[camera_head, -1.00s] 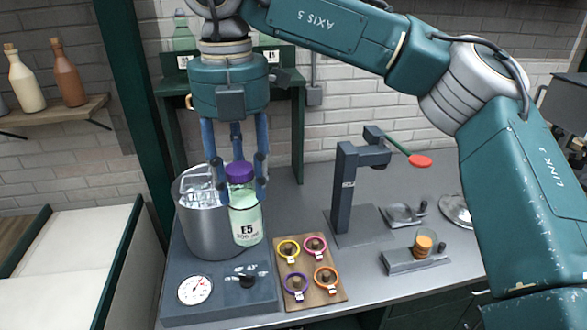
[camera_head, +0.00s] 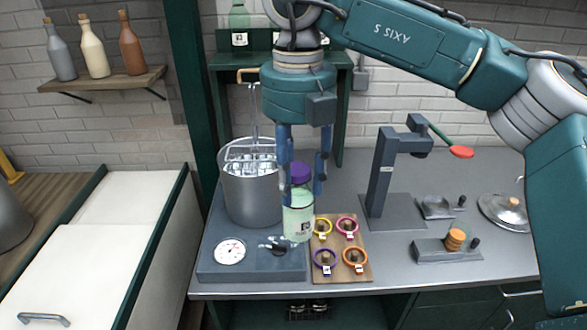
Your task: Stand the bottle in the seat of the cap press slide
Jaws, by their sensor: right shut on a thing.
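The bottle (camera_head: 299,219) is pale green with a purple cap and a white label. It is upright, held by my right gripper (camera_head: 302,185), whose blue fingers are shut around its upper part. The bottle appears raised, in front of the pot's right side and beside the ring board. The cap press (camera_head: 381,170) is a dark upright stand with a red-tipped lever, to the right of the bottle. A small dark round seat with a knob (camera_head: 436,207), seemingly the slide, lies by the press base. It looks empty. My left gripper is not in view.
A steel pot (camera_head: 250,190) stands on a base with a gauge (camera_head: 230,251). A board (camera_head: 342,273) holds several coloured rings. A dark block (camera_head: 428,251) carries stacked orange discs (camera_head: 455,239). A lid (camera_head: 503,212) lies far right. Bare counter lies between board and block.

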